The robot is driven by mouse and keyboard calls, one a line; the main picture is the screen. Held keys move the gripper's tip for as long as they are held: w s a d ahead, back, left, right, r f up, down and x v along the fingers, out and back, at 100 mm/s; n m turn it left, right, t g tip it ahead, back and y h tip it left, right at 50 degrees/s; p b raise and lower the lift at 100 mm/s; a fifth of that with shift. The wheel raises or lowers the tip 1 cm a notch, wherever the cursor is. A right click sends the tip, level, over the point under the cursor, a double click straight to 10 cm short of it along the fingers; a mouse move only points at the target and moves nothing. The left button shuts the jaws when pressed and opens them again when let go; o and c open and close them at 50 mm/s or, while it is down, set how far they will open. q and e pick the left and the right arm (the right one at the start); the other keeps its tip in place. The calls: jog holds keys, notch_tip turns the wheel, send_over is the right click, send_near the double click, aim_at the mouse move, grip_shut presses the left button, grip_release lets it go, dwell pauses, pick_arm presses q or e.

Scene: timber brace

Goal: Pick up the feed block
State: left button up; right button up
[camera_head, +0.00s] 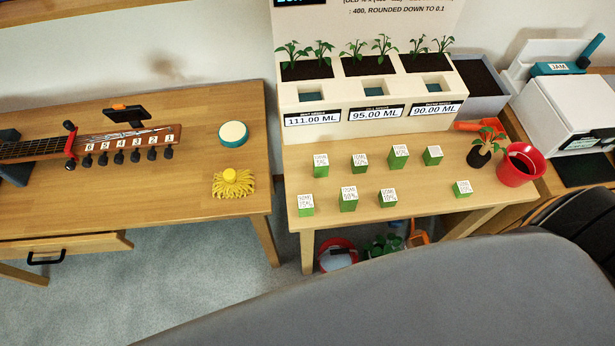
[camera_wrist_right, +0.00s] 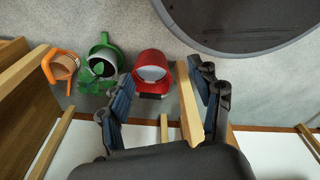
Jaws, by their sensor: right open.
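Several small green blocks with white labelled tops stand in two loose rows on the right table in the head view. The back row has a block at the left (camera_head: 321,170), then others (camera_head: 360,165), (camera_head: 398,157) and (camera_head: 433,158). The front row has blocks (camera_head: 306,208), (camera_head: 348,203), (camera_head: 388,202) and one apart at the right (camera_head: 462,191). The label print is too small to tell which is the feed block. My right gripper (camera_wrist_right: 160,72) is open in the wrist view, with no block between its fingers. My left gripper is not in view.
A planter (camera_head: 375,95) with seedlings and millilitre displays stands behind the blocks. A red pot (camera_head: 517,168) and small potted plant (camera_head: 482,155) stand at the right. Under the table are a red bucket (camera_wrist_right: 152,58), green containers (camera_wrist_right: 104,52) and an orange item (camera_wrist_right: 62,68).

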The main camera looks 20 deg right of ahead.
jog(key=w+a+r+t, duration=0.1)
jog(key=w+r, duration=0.4)
jog(key=r, duration=0.4)
jog(key=w+a+r, duration=0.1)
jog(key=w+r, duration=0.5)
jog(key=r, duration=0.3)
jog(key=w+a+r+t, duration=0.1)
jog(key=w+a+r, duration=0.1)
jog(key=w+r, duration=0.45)
jog(key=w+a+r+n+g+y, duration=0.1)
jog(key=w+a+r+n+y, duration=0.1)
jog(key=w+a+r+n, duration=0.5)
jog(key=a+r+n+g+y, duration=0.1)
jog(key=a+r+n, duration=0.3)
jog(key=r+n, duration=0.75)
jog(key=w+d+r+n+g+h, duration=0.25)
jog(key=w+d+n, duration=0.5)
jog(key=n, duration=0.45)
jog(key=s+f, duration=0.1)
jog(key=f, duration=0.3)
jog(key=s+f+p, duration=0.1)
jog(key=f, duration=0.3)
jog(key=s+f, duration=0.1)
jog(key=f, duration=0.3)
jog(key=shift+s+a+f+p, duration=0.25)
jog(key=shift+a+f+p, duration=0.05)
jog(key=shift+a+f, duration=0.1)
jog(key=shift+f, duration=0.4)
